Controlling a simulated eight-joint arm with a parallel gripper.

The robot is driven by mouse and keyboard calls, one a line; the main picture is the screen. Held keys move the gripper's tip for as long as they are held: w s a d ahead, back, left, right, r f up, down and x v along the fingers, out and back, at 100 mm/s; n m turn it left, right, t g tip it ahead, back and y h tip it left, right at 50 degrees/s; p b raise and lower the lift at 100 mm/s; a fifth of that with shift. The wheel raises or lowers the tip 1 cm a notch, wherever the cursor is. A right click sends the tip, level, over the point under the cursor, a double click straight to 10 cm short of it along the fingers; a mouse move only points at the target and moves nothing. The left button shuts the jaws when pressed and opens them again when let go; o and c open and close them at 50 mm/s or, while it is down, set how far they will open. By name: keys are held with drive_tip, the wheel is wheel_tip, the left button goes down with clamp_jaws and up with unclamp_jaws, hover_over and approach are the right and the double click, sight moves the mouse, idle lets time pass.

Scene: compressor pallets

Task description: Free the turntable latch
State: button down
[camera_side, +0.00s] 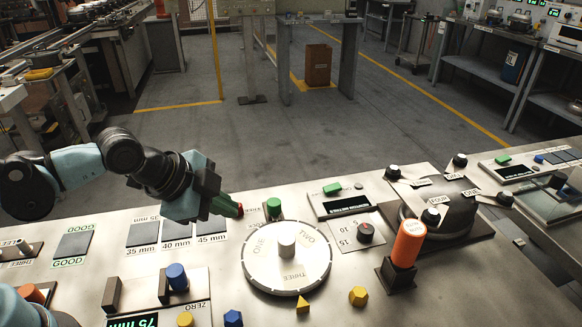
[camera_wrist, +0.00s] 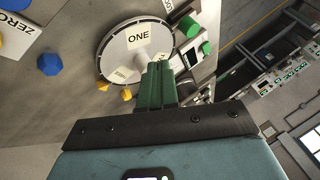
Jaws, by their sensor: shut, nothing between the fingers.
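The turntable (camera_side: 287,257) is a round white disc with a central hub knob, labelled TWO and THREE in the side view; the wrist view shows its ONE label on the disc (camera_wrist: 122,50). A short green knob (camera_side: 273,207) stands at its far edge beside a partly hidden label, and looks like the latch. A green cylinder in the wrist view (camera_wrist: 189,27) seems to be the same knob. My gripper (camera_side: 238,210) is shut and empty, its green fingers just left of the knob and apart from it. In the wrist view the fingertips (camera_wrist: 158,66) overlap the disc's edge.
An orange cylinder (camera_side: 408,243) stands upright to the right, before a dark round fixture (camera_side: 440,216). A blue knob (camera_side: 177,276) and small coloured pieces (camera_side: 358,296) sit nearer. Bench between is mostly clear.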

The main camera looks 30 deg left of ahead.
drive_tip(key=shift+w, duration=0.1)
idle(0.3)
approach(277, 217)
drive_tip(key=shift+s+d+f, duration=0.2)
drive_tip(key=shift+d+f, duration=0.2)
drive_tip(key=shift+f, duration=0.25)
drive_tip(key=shift+s+d+f, duration=0.2)
drive_tip(key=shift+d+f, duration=0.15)
drive_tip(key=shift+f, duration=0.25)
drive_tip(key=shift+s+d+f, duration=0.2)
drive_tip(key=shift+d+f, duration=0.2)
drive_tip(key=shift+f, duration=0.25)
drive_tip(key=shift+w+a, duration=0.3)
drive_tip(key=shift+w, duration=0.6)
drive_tip(key=shift+w+a, duration=0.3)
drive_tip(key=shift+w, duration=0.65)
drive_tip(key=shift+a, duration=0.1)
drive_tip(key=shift+w+a, duration=1.25)
drive_tip(key=shift+w, duration=0.05)
